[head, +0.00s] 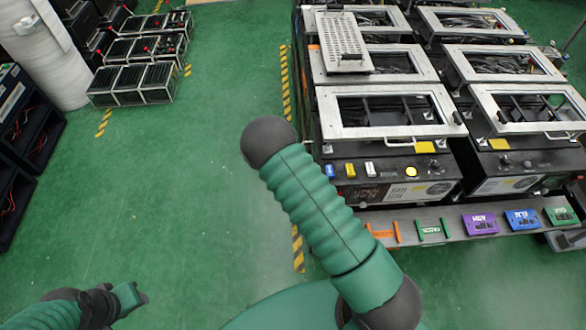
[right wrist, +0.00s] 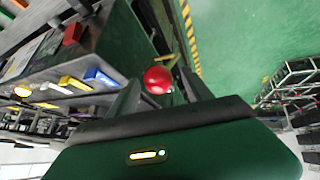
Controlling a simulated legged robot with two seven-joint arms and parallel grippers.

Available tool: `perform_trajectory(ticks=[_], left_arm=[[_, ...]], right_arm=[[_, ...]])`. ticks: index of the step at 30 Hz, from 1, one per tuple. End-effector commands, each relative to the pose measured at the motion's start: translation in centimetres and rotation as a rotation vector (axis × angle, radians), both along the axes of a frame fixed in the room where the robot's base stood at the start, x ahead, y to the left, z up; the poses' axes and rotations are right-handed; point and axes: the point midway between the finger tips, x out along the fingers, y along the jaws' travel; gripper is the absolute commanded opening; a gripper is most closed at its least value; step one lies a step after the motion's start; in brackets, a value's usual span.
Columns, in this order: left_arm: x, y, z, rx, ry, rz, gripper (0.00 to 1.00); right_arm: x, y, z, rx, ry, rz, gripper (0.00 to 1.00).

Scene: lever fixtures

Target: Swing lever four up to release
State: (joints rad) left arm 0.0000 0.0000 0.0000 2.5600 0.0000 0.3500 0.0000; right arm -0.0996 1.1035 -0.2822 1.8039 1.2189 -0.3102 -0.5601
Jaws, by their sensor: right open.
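A round red knob (right wrist: 158,79), which looks like a lever's end, sits between the fingers of my right gripper (right wrist: 160,84) in the right wrist view. The fingers stand apart on either side of it, and I cannot tell whether they touch it. The knob's shaft is mostly hidden, and no number shows on it. In the head view my right forearm covers the machine's near left corner, and the right gripper is hidden. My left gripper (head: 132,297) is at the bottom left, over the green floor and away from the machine; its jaws are too small to read.
A grey ledge (head: 455,226) with coloured blocks juts out below.

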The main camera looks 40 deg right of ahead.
Motion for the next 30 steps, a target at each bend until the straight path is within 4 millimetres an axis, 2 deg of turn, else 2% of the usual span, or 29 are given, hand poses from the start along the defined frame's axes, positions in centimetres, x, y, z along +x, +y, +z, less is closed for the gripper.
perform_trajectory(ticks=[9,15,20,30], left_arm=[[0.0,0.0,2.1,0.0,0.0,0.0,0.36],[0.0,0.0,3.6,0.0,0.0,0.0,0.36],[0.0,0.0,3.9,0.0,0.0,0.0,0.36],[0.0,0.0,3.8,0.0,0.0,0.0,0.36]], right_arm=[[-2.7,4.7,7.6,0.002,-0.002,0.003,0.59],[-4.2,7.1,11.3,0.002,0.0,0.002,0.59],[-4.7,7.9,12.3,0.001,0.002,0.001,0.59],[-4.8,7.9,12.2,0.001,0.002,0.001,0.59]])
